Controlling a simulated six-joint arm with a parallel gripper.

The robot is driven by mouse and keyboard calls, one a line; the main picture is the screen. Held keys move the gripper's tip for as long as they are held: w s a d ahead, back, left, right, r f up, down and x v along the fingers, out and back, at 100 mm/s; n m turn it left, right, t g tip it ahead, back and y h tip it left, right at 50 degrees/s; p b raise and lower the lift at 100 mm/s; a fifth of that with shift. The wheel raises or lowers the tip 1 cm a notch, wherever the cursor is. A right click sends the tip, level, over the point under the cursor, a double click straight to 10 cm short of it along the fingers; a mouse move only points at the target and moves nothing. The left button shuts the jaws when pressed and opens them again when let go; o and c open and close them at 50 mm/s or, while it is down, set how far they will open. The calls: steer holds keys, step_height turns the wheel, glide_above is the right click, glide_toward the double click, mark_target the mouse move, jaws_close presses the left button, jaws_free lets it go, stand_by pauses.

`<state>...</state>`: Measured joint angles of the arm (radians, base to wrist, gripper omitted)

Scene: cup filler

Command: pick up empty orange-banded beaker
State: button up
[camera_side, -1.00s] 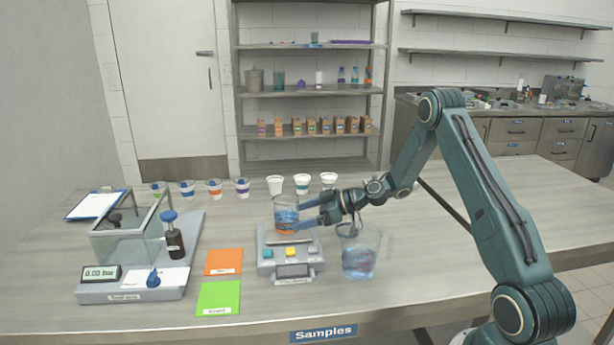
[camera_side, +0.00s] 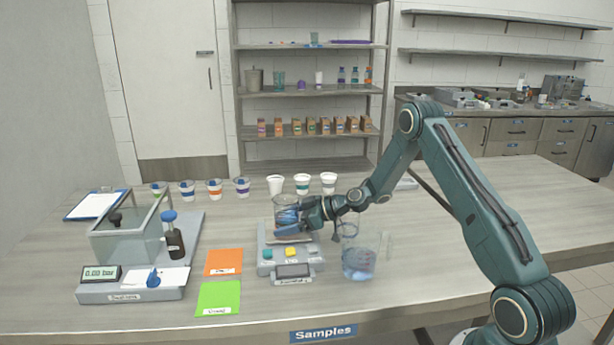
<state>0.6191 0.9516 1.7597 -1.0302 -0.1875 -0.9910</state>
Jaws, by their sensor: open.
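A clear beaker (camera_side: 286,200) stands upright on the scale's pan. Its orange band shows in the earlier picture but is now mostly hidden behind my gripper, and I cannot tell what is in it. My gripper (camera_side: 287,222) is open, with its blue fingers low at the beaker, seemingly on either side of it. Whether they touch the glass cannot be told.
The grey scale (camera_side: 290,262) carries coloured buttons. A clear jug (camera_side: 358,262) with liquid stands close to its right, below my wrist. Orange (camera_side: 223,262) and green (camera_side: 218,297) mats lie left. A pressure rig (camera_side: 135,290) is further left.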

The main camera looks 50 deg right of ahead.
stand_by(0.3)
steer(key=c, duration=1.2)
steer(key=shift+r, duration=9.95)
steer(key=shift+r, duration=0.1)
